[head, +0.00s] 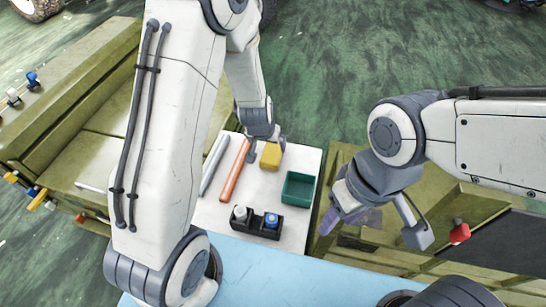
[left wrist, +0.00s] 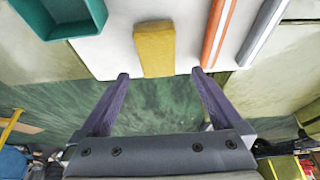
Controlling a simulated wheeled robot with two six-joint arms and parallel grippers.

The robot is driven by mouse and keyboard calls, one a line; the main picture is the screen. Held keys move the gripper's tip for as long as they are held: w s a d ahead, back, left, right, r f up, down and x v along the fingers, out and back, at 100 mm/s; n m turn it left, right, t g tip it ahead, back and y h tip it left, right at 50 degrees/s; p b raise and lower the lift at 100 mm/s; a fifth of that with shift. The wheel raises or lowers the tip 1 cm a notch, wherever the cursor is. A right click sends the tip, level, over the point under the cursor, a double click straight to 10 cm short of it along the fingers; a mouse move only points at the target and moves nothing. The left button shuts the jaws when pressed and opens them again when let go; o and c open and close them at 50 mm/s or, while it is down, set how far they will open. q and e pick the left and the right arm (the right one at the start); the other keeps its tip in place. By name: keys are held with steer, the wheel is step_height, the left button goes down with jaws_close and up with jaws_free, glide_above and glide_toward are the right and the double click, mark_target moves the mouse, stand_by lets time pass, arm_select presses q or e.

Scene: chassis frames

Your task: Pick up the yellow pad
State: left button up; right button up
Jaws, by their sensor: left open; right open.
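The yellow pad (head: 271,156) lies on a white tabletop (head: 262,192), near its far edge. In the left wrist view the pad (left wrist: 154,48) is a block lying lengthwise ahead of the fingers. My left gripper (head: 267,148) is open at the pad's far end. In the left wrist view its two purple fingers (left wrist: 160,74) are spread wider than the pad, one toward each side. The near end of the pad lies about level with the fingertips, with no visible contact. My right gripper (head: 378,226) is open and empty, right of the white tabletop.
An orange bar (head: 235,170) and a grey bar (head: 214,166) lie left of the pad. A green open box (head: 299,188) stands to its right. A black holder (head: 256,222) with white-topped and blue-topped items stands nearer. Olive chassis frames (head: 75,100) flank the tabletop.

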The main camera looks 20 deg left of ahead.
mark_target(272, 153)
arm_select(q)
steer(key=x, duration=0.3)
steer(key=shift+f+b, duration=0.25)
steer(key=shift+b, duration=0.1)
steer(key=shift+d+x, duration=0.2)
steer(key=shift+x, duration=2.45)
steer(key=shift+f+b, duration=0.3)
steer(key=c, duration=1.2)
steer(key=shift+r, duration=0.2)
step_height(272, 153, up, 5)
steer(key=shift+f+p, duration=0.1)
steer(key=shift+p, duration=0.65)
steer(key=s+d+r, duration=0.1)
steer(key=s+r, duration=0.1)
steer(key=s, duration=0.1)
steer(key=s+d+r+p, duration=0.1)
steer(key=s+d+r, duration=0.1)
steer(key=s, duration=0.2)
steer(key=s+d+r, duration=0.2)
steer(key=s, duration=0.1)
steer(key=shift+s+r+p, duration=0.15)
steer(key=shift+s+p, duration=0.15)
steer(key=shift+p, duration=0.05)
